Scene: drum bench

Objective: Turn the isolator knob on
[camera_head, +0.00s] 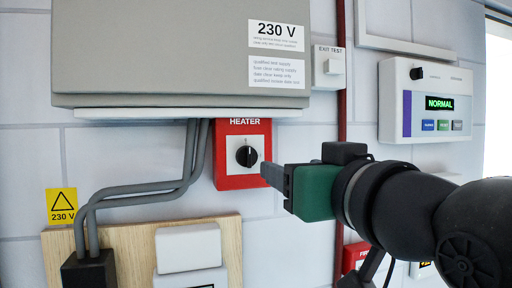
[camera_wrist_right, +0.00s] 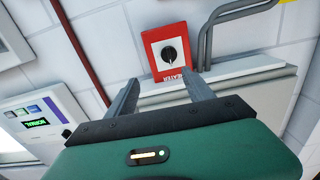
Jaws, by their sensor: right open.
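The isolator knob (camera_head: 246,156) is a round black knob on a white plate in a red box (camera_head: 228,178) labelled HEATER, on the wall below the grey cabinet. Its exact pointer angle is too small to tell. My right gripper (camera_head: 270,177) comes in from the right, with its fingers just to the right of and below the knob. In the right wrist view the knob (camera_wrist_right: 169,54) lies ahead of the right gripper (camera_wrist_right: 162,86); its two fingers are apart with nothing between them, and the knob appears beyond their tips. My left gripper is not in view.
A grey cabinet (camera_head: 180,50) marked 230 V overhangs the red box. Grey conduits (camera_head: 150,190) run close on its left. A red pipe (camera_head: 342,100), an EXIT TEST switch (camera_head: 329,68) and a panel reading NORMAL (camera_head: 432,100) are to the right. A wooden board (camera_head: 232,250) is below.

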